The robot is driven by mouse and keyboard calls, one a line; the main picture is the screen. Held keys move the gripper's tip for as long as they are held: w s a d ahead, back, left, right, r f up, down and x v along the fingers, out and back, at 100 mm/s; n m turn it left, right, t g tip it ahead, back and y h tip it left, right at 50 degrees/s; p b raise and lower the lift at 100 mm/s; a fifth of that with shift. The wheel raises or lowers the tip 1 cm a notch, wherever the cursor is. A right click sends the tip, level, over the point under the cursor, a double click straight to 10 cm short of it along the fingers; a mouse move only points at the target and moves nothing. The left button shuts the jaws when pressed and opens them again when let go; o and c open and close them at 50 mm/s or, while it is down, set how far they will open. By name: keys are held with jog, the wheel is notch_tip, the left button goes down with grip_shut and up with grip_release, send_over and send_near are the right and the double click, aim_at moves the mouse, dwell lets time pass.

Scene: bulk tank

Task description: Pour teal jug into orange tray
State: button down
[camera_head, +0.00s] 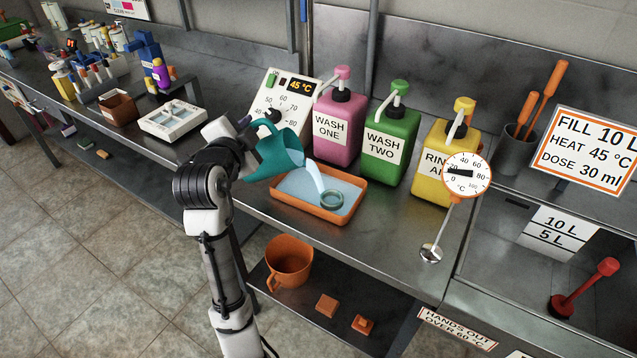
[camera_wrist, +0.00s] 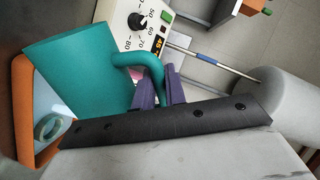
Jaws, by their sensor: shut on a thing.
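The teal jug (camera_head: 277,153) is tilted to the right over the orange tray (camera_head: 300,208), and a pale stream runs from its lip into the tray. Light blue liquid lies in the tray, with a green ring (camera_head: 332,200) near its right side. In the wrist view the jug (camera_wrist: 82,75) hangs beside the tray (camera_wrist: 24,130), where the ring (camera_wrist: 48,127) also shows. My gripper (camera_wrist: 160,90) is shut on the jug's handle (camera_wrist: 150,62).
Pink (camera_head: 339,125), green (camera_head: 391,142) and yellow (camera_head: 438,165) pump bottles stand behind the tray. A control box (camera_head: 284,100) reading 45 °C is behind the jug. A dial thermometer (camera_head: 466,175) stands right, by the sink edge. An orange jug (camera_head: 289,262) sits on the lower shelf.

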aim_at(272, 130)
jog(key=shift+s+d+m, duration=0.1)
jog(key=shift+d+m, duration=0.7)
jog(key=shift+d, duration=0.05)
dwell(0.3)
